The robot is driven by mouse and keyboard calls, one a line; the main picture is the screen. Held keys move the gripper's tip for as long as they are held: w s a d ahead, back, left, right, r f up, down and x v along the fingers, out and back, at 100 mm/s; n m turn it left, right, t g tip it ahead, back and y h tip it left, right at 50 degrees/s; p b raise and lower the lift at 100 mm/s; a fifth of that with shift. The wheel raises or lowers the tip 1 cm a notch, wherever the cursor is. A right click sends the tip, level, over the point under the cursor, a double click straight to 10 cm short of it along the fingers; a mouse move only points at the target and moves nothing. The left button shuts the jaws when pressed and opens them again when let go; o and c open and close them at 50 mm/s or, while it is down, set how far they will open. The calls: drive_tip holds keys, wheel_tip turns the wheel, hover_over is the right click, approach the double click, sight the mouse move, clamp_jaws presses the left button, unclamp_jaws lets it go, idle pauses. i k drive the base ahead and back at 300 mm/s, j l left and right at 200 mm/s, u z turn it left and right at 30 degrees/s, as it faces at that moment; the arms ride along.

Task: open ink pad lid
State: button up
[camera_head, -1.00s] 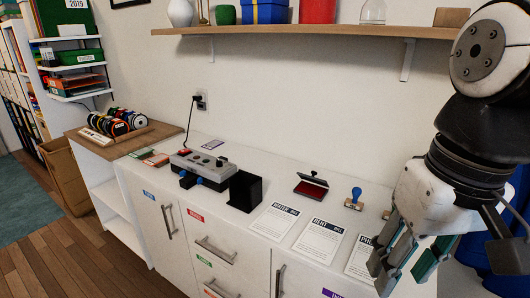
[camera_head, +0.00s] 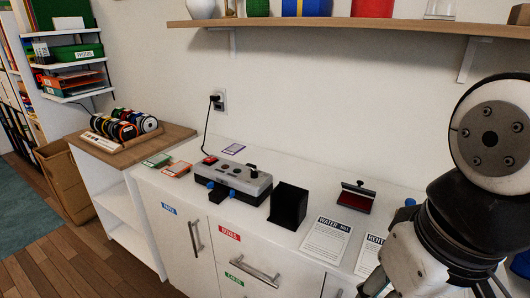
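The ink pad (camera_head: 356,200) lies on the white cabinet top, right of the middle. It is dark with a red face showing and a small black knob on its far upper edge. I cannot tell exactly how its lid sits. My gripper (camera_head: 376,284) is at the bottom edge, in front of and below the ink pad and apart from it. Only a small part of it shows, with the fingertips cut off by the frame, so its opening is hidden.
A black box-like holder (camera_head: 288,206) and a grey device with blue knobs (camera_head: 233,181) stand left of the pad. Printed sheets (camera_head: 327,239) lie in front. A blue stamp (camera_head: 410,202) is partly hidden by my arm. A wooden shelf (camera_head: 350,25) hangs above.

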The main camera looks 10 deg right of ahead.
sight(370, 193)
drive_tip(key=i+j+u, duration=0.3)
drive_tip(key=i+j, duration=0.4)
drive_tip(key=i, duration=0.1)
